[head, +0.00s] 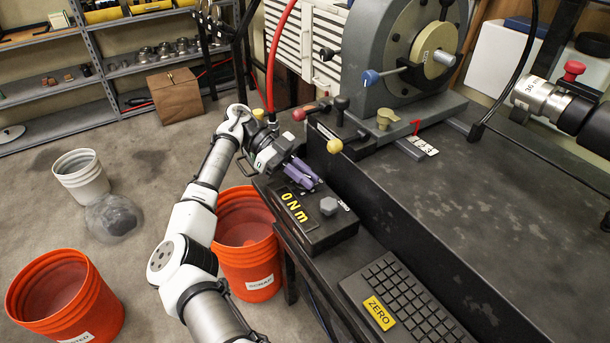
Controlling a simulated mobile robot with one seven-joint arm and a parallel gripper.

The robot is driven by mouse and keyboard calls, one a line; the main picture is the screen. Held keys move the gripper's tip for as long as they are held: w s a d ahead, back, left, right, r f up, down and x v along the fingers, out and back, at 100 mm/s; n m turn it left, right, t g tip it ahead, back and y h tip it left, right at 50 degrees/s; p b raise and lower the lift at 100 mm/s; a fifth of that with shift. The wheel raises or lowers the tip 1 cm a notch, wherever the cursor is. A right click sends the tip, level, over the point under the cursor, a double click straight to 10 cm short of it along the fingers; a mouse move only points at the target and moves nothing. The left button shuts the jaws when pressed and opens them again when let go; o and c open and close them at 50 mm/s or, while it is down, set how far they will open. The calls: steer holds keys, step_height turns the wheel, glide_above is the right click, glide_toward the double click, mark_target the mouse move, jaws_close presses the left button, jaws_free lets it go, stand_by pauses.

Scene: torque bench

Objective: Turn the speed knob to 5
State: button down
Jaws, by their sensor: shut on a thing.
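My gripper (308,184) has purple fingers and reaches down over the far end of a black control box (318,238) with a yellow "0 Nm" readout. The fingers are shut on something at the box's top. That thing is hidden by the fingers; from its place it looks to be the speed knob, but its pointer and scale cannot be read. A grey knob (328,205) with a small label beside it stands clear of the fingers on the same box.
A keyboard (408,310) with a yellow ZERO tag (379,313) lies in front of the box. The grey machine (372,62) with several levers stands behind. An orange bucket (246,240) is on the floor left of the bench. The bench top at right is clear.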

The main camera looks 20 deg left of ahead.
steer(key=shift+g, duration=0.3)
steer(key=c, duration=1.5)
jaws_free()
steer(key=shift+r, duration=0.15)
